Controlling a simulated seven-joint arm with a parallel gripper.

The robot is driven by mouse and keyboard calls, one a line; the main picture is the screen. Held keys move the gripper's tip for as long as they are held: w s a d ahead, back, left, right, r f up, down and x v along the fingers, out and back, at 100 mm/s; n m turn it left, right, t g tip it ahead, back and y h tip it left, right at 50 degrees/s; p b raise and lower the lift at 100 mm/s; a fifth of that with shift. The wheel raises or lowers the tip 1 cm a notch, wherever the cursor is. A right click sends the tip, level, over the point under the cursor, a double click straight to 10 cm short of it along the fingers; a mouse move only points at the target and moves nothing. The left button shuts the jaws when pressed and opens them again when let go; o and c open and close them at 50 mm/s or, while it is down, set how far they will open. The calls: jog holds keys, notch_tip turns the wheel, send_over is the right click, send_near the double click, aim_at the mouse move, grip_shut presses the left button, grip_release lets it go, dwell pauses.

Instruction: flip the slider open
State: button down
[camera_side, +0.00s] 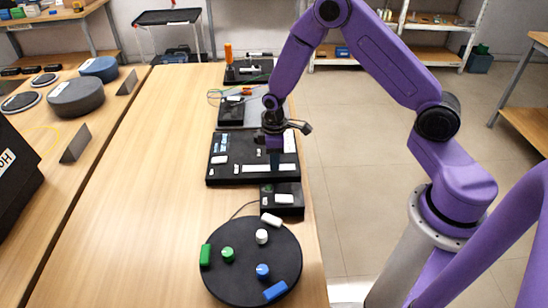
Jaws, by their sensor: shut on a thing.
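A black panel (222,177) lies near the table's right edge, with several small white parts and light strips on its face. A long white strip (268,168) runs across its lower right and another white strip (290,142) stands at its upper right. My gripper (273,148) points down at the panel's upper right part, between the small white parts and the upright strip. It is shut on a small part there, taken to be the slider; the fingers hide it, so its position cannot be told.
A round black turntable (240,275) with green, white and blue pieces is at the front. A small black box (270,200) sits between it and the panel. The table's left half is clear.

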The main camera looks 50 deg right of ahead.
aim_at(291, 167)
jog(key=shift+s+d, duration=1.85)
jog(key=shift+d, duration=0.05)
jog(key=c, duration=0.8)
grip_release()
jog(key=shift+r, duration=0.55)
notch_tip(291, 167, up, 16)
jog(key=shift+r, duration=0.2)
